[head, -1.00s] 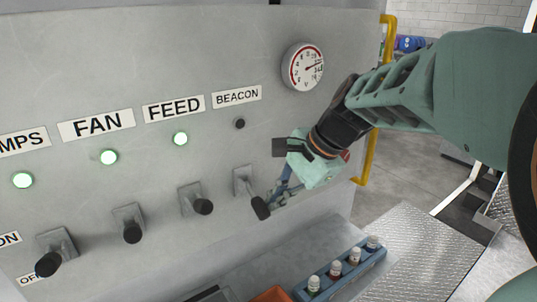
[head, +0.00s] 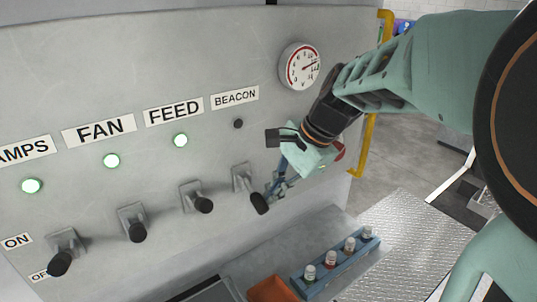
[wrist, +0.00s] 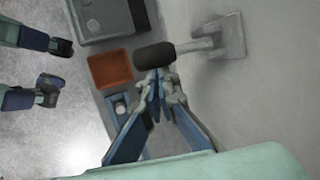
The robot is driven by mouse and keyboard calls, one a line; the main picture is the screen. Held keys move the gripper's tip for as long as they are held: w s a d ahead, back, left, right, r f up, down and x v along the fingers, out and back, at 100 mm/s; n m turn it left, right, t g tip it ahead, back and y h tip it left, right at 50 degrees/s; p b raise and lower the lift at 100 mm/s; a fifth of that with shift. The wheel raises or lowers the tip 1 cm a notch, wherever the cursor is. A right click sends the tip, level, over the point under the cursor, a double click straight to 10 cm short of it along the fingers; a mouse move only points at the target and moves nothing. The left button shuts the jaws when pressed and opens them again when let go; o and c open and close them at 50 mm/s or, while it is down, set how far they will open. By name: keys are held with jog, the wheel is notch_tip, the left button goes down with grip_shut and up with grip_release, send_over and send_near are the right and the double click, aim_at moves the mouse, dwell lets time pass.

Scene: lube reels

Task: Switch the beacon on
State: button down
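The beacon switch is a lever on a grey plate with a black knob (head: 259,204), below the BEACON label (head: 235,97); the lever slants down and to the right. The small beacon lamp (head: 238,124) is dark. My gripper (head: 276,194) is just right of the knob in the head view. In the wrist view the knob (wrist: 155,55) lies just beyond my gripper's fingertips (wrist: 160,80), which are brought together with nothing visible between them. They are very close to the knob; I cannot tell whether they touch it.
Lit green lamps and similar levers sit under the FEED (head: 174,110), FAN (head: 99,130) and AMPS labels at left. A gauge (head: 299,66) is above my gripper. A blue bottle rack (head: 338,269) and an orange bin (head: 270,289) are below. A yellow rail (head: 364,150) edges the panel.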

jog(key=shift+w+a+r+p, duration=0.15)
jog(key=shift+r+p, duration=0.5)
jog(key=shift+r, duration=0.1)
jog(key=shift+w+a+r+p, duration=0.15)
jog(key=shift+r+p, duration=0.55)
jog(key=shift+r, duration=0.05)
jog(key=shift+w+a+r+p, duration=0.15)
jog(key=shift+r+p, duration=0.5)
jog(key=shift+r, duration=0.25)
jog(key=shift+r+p, duration=0.65)
jog(key=shift+p, duration=0.1)
jog(key=shift+d+f, duration=0.1)
jog(key=shift+d, duration=0.05)
